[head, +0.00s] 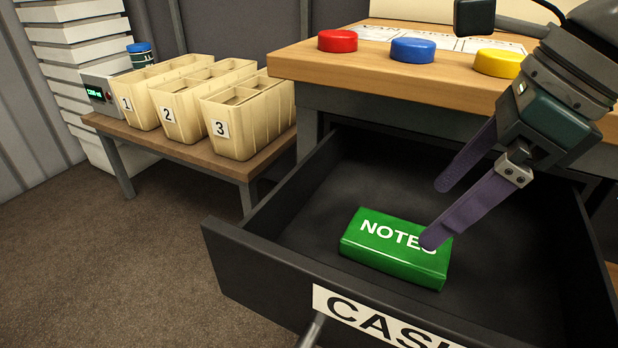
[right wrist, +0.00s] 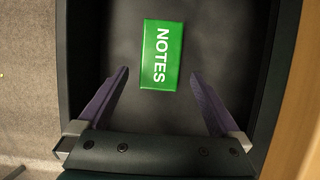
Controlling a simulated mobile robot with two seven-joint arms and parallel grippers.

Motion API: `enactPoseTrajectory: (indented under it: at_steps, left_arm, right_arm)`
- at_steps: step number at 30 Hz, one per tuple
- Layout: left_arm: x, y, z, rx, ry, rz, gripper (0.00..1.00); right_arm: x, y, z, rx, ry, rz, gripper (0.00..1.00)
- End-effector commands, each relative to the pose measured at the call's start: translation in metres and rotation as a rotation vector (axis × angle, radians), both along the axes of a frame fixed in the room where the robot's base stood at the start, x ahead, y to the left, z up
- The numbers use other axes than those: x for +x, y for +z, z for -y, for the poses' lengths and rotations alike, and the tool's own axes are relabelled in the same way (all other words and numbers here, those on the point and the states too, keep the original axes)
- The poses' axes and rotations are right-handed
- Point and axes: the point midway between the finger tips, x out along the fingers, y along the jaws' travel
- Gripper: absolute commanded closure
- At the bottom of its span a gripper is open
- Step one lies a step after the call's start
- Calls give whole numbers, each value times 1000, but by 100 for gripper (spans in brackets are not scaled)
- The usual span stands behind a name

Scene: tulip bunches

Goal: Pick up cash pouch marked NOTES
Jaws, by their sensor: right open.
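The green cash pouch (head: 385,255) with white lettering "NOTES" lies flat inside the open dark drawer (head: 255,262), whose front label begins "CAS". My right gripper (head: 440,215) is open and empty above the drawer, its purple fingers pointing down to the left. One finger overlaps the end of the lettering in the head view; I cannot tell whether it touches the pouch. In the right wrist view, the pouch (right wrist: 161,78) lies beyond the fingertips, centred roughly between the two fingers (right wrist: 160,72). My left gripper is not in view.
A wooden counter (head: 300,68) above the drawer holds red (head: 337,41), blue (head: 413,50) and yellow (head: 497,63) buttons. At the left, a low table (head: 190,150) carries cream bins (head: 225,145) numbered 1 to 3. Drawer walls surround the pouch; the floor at front left is clear.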

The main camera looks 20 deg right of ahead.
Motion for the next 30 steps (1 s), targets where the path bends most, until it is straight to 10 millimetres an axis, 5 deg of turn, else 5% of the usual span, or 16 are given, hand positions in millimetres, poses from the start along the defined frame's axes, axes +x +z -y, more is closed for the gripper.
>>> enactPoseTrajectory:
  at_steps: [15,24,30]
  left_arm:
    - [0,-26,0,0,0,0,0]
    - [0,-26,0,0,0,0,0]
    - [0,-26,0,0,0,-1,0]
  right_arm:
    - [23,-61,-18,6,0,0,0]
    - [25,-64,-19,3,1,1,0]
    - [25,-64,-19,4,0,1,21]
